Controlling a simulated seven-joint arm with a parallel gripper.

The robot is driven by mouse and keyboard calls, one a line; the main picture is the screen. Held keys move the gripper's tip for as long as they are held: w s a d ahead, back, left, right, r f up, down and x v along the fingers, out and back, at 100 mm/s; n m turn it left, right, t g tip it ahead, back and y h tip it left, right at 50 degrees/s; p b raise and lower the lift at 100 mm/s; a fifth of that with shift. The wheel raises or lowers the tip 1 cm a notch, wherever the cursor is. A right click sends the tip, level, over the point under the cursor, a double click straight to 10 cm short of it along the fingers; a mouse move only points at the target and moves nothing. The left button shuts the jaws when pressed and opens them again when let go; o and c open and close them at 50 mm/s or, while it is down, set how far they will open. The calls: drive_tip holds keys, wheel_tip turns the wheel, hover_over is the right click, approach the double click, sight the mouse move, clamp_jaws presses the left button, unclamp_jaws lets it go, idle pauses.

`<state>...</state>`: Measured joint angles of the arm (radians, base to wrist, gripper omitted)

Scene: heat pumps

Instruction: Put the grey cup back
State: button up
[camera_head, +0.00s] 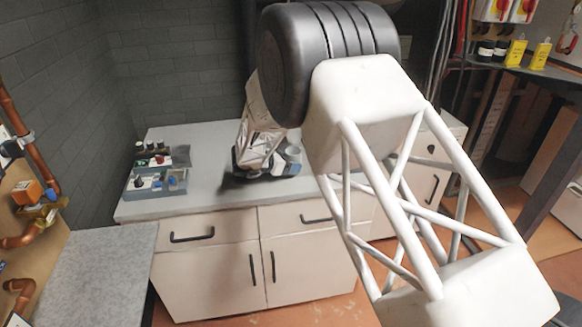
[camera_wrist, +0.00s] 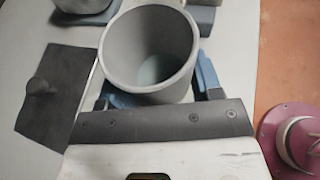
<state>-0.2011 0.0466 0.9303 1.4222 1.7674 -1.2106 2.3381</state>
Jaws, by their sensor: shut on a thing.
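The grey cup (camera_wrist: 187,50) is upright in the wrist view, seen from above, with its open mouth toward the camera and nothing visible inside. My gripper (camera_wrist: 163,88) is shut on it, with one blue finger on each side of the cup wall. In the head view the cup (camera_head: 293,153) shows small beside my gripper (camera_head: 272,168), over the right part of the grey countertop (camera_head: 215,195). Whether the cup's base touches a surface is hidden.
In the wrist view a dark plate with a knob (camera_wrist: 48,120) lies left of the cup. Grey items on blue bases stand at the top edge. A pink round object (camera_wrist: 292,135) is at the right. A blue-grey tray (camera_head: 157,183) with small items stands left on the counter.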

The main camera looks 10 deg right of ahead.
drive_tip(key=shift+f, duration=0.7)
drive_tip(key=shift+f, duration=0.1)
drive_tip(key=o, duration=1.1)
drive_tip(key=shift+c, duration=0.2)
drive_tip(key=v, duration=1.2)
